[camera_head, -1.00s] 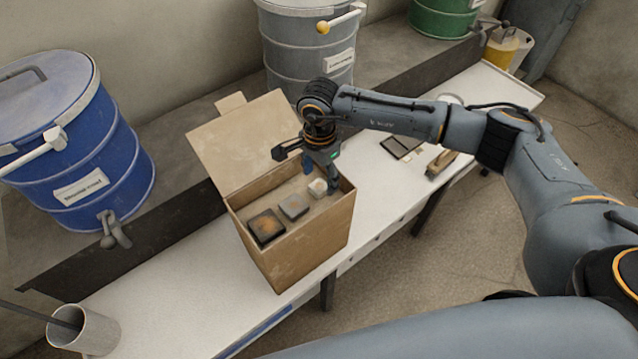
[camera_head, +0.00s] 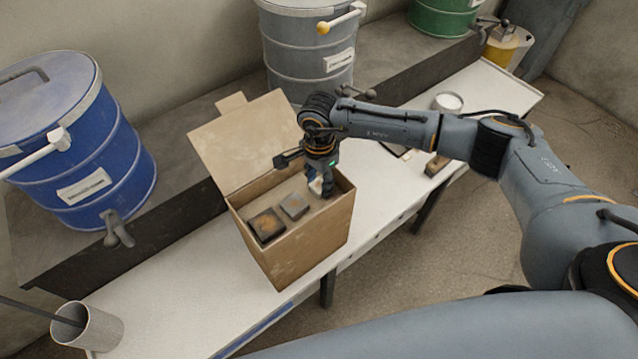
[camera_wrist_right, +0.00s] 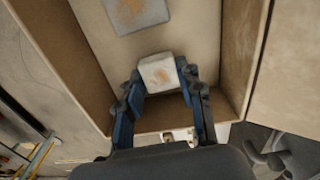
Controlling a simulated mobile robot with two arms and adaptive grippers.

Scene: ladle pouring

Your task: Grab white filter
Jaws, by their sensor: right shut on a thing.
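The white filter (camera_wrist_right: 158,73) is a small pale block with a brownish stain. It is between the fingertips of my right gripper (camera_wrist_right: 160,88) in the right wrist view. In the head view my right gripper (camera_head: 320,184) reaches down into the open cardboard box (camera_head: 310,245), shut on the white filter, which is mostly hidden by the fingers. A grey filter (camera_head: 294,206) and a dark filter with a rusty top (camera_head: 266,225) lie in the box to its left. My left gripper is not in view.
The box stands on a white table (camera_head: 190,310), its flap (camera_head: 240,140) open at the back left. A blue drum (camera_head: 75,140), a grey drum (camera_head: 305,50) and a green drum (camera_head: 440,18) stand behind. A metal cup (camera_head: 90,328) is at front left.

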